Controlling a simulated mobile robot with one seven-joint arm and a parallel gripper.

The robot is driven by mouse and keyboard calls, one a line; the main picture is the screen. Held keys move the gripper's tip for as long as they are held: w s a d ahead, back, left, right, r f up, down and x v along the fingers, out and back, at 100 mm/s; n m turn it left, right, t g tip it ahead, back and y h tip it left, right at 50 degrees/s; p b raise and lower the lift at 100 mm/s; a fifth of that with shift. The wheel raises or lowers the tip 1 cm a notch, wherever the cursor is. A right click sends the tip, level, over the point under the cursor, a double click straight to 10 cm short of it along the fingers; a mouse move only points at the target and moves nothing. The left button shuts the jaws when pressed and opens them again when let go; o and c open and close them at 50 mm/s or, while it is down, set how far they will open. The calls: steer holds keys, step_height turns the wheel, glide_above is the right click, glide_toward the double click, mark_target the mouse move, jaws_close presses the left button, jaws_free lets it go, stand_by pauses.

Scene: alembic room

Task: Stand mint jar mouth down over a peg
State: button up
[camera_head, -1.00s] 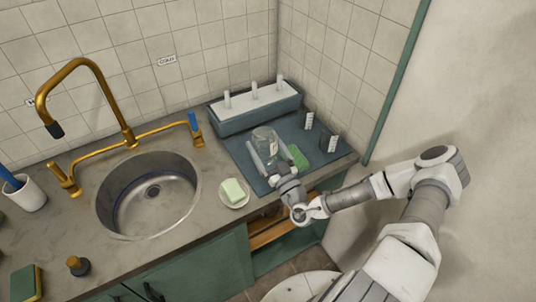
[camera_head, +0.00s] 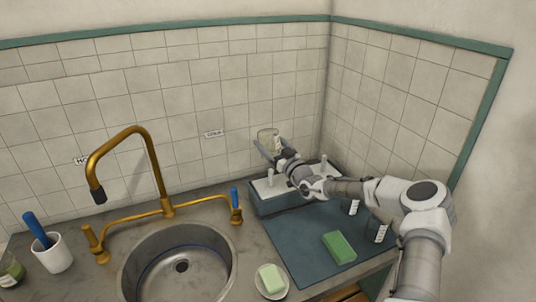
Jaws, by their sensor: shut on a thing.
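My gripper (camera_head: 268,152) is shut on a clear glass jar (camera_head: 267,138) with a pale label, apparently the mint jar. It holds the jar raised above the peg rack (camera_head: 272,205), against the tiled wall in view. I cannot tell which way the jar's mouth faces. The rack is a teal box with a white top at the back of the counter. A left peg (camera_head: 270,177) and a right peg (camera_head: 323,163) stand upright and bare. My wrist hides the middle of the rack and the peg there.
A green sponge (camera_head: 339,247) lies on the blue-grey mat (camera_head: 300,240). Two dark glasses with labels, one label here (camera_head: 354,207) and one here (camera_head: 381,233), stand at the mat's right, partly behind my arm. A brass faucet (camera_head: 160,175) and sink (camera_head: 140,268) are left.

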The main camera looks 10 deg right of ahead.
steer(key=b, duration=0.4)
glide_above(272, 174)
steer(key=w, duration=0.2)
steer(key=shift+s+a+f, duration=0.1)
steer(key=shift+a+f, duration=0.05)
steer(key=shift+f, duration=0.95)
steer(key=shift+a+f, duration=0.1)
steer(key=shift+f, duration=0.95)
steer(key=shift+f+b, duration=1.85)
steer(key=shift+f, duration=1.9)
steer(key=o, duration=1.3)
steer(key=shift+o, duration=0.2)
steer(key=shift+s, duration=0.1)
